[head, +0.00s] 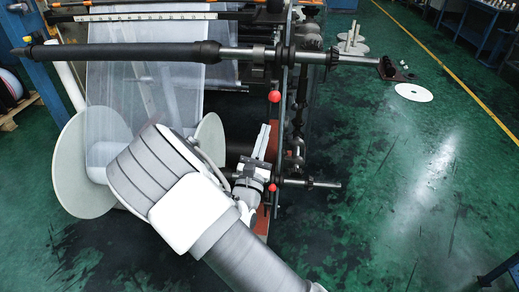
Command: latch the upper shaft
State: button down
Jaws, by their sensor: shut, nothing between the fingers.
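The upper shaft (233,54) runs across the top of the machine, with a dark roller sleeve (120,51) on its left part. A dark bearing block (257,68) sits around it near the right side frame. A red ball knob (274,96) is just below that block. I cannot tell from this view whether the latch there is closed. My gripper (263,138) is below the upper shaft, apart from it and from the upper red knob. It is shut and empty, and my wrist hides part of it.
A lower shaft end (315,183) and a second red knob (272,188) are right beside my wrist. Clear film (145,85) hangs from the upper roller behind my arm. Large pale discs (82,165) flank the lower roll.

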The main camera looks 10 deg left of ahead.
jog(key=shift+w+d+r, duration=0.2)
jog(key=shift+w+r, duration=0.3)
jog(key=shift+r, duration=0.25)
jog(key=shift+w+d+r, duration=0.15)
jog(key=shift+w+r, duration=0.35)
jog(key=shift+r, duration=0.2)
jog(key=shift+w+d+r, duration=0.2)
jog(key=shift+w+r, duration=0.3)
jog(key=shift+r, duration=0.25)
